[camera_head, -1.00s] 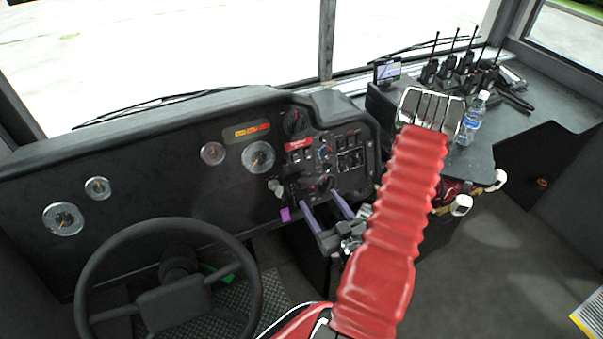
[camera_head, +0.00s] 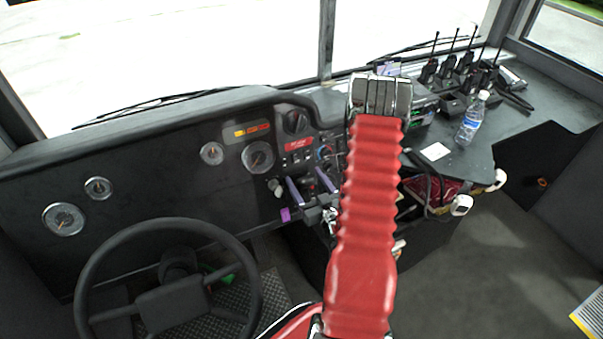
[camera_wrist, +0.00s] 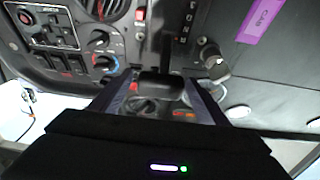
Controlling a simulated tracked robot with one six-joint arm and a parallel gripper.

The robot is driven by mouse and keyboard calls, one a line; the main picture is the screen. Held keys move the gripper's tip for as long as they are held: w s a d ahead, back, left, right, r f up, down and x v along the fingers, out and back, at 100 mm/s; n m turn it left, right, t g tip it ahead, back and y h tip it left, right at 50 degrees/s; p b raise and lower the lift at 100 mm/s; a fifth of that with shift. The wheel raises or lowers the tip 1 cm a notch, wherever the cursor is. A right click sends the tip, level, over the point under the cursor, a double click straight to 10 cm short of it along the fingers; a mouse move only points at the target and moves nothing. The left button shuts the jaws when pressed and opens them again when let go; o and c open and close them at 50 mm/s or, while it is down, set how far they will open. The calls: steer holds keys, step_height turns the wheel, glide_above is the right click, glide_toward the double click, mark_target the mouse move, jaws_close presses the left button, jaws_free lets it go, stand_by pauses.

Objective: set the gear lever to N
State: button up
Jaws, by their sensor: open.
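The gear lever shows in the wrist view as a dark handle (camera_wrist: 160,83) below a dark vertical slot, with small pale letters (camera_wrist: 183,28) beside the slot. The letters are too blurred to read surely, so I cannot tell which one the lever stands at. My gripper (camera_wrist: 160,92) is open, with one finger on each side of the handle. I cannot tell whether either finger touches it. In the head view my gripper's purplish fingers (camera_head: 304,176) point at the dashboard panel, left of my red arm. The lever is not clear there.
A grey round knob (camera_wrist: 212,60) and a purple CAB label (camera_wrist: 262,20) lie right of the slot in the wrist view. A rotary dial (camera_wrist: 100,38) and switches are at left. The steering wheel (camera_head: 246,270) is left; a bottle (camera_head: 470,118) stands on the right counter.

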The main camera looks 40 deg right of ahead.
steer(key=shift+x, duration=1.75)
steer(key=shift+c, duration=0.4)
steer(key=c, duration=1.4)
steer(key=shift+s+a+f, duration=0.1)
steer(key=shift+s+f, duration=0.05)
steer(key=shift+f, duration=0.3)
steer(key=shift+s+f, duration=0.15)
steer(key=shift+f, duration=0.3)
steer(key=o, duration=1.5)
steer(key=shift+r, duration=0.1)
